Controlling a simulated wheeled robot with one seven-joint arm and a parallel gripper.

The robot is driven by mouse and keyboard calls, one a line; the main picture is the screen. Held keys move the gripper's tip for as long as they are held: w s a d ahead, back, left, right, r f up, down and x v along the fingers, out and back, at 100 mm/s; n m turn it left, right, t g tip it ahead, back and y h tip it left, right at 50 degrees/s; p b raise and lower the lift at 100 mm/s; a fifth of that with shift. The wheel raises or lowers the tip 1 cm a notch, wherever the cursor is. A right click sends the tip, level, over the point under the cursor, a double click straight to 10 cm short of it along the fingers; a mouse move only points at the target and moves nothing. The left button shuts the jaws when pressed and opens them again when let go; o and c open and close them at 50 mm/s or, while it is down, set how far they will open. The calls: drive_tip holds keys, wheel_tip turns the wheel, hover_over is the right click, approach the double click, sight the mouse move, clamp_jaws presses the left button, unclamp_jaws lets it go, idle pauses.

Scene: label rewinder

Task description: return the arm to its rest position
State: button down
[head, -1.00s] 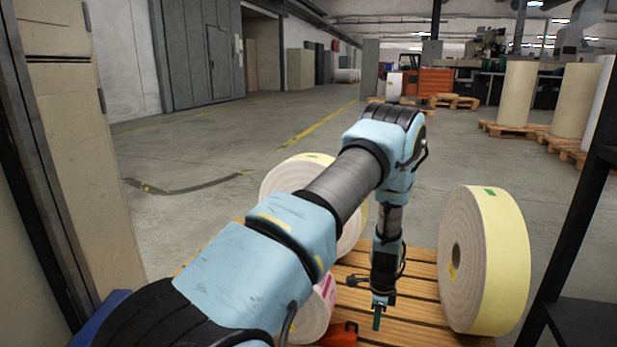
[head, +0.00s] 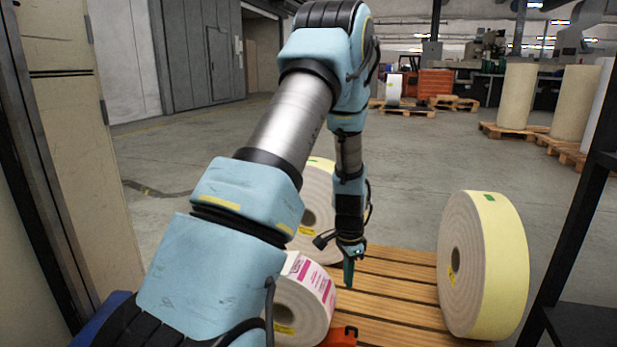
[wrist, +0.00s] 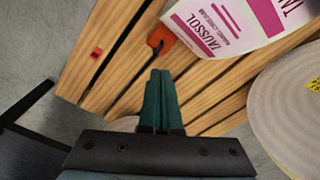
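My gripper (head: 349,275) hangs pointing down from my raised, bent arm, above the slatted wooden pallet (head: 395,292). In the head view it is just right of the label roll with pink print (head: 317,278). In the wrist view, my gripper's two green fingers (wrist: 160,76) lie side by side, shut, with nothing seen between them. The slats (wrist: 115,75) show beyond the fingertips, which appear clear of them. My arm hides part of the left side of the pallet.
A large yellow-edged roll (head: 505,265) stands at the pallet's right. Another roll (head: 318,190) stands behind my forearm. An orange object (head: 343,335) lies by the printed roll. A dark rack (head: 585,240) stands close on the right and a cabinet (head: 50,150) on the left. Open floor lies beyond.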

drive_tip(key=s+a+r+n+t, duration=0.1)
drive_tip(key=s+a+r+n, duration=1.25)
drive_tip(key=a+r, duration=0.4)
wheel_tip(320, 180, up, 33)
drive_tip(key=p, duration=3.2)
drive_tip(key=shift+s+d+f+p, duration=0.2)
drive_tip(key=shift+s+d+p, duration=0.05)
drive_tip(key=shift+s+p, duration=0.1)
drive_tip(key=shift+m, duration=0.25)
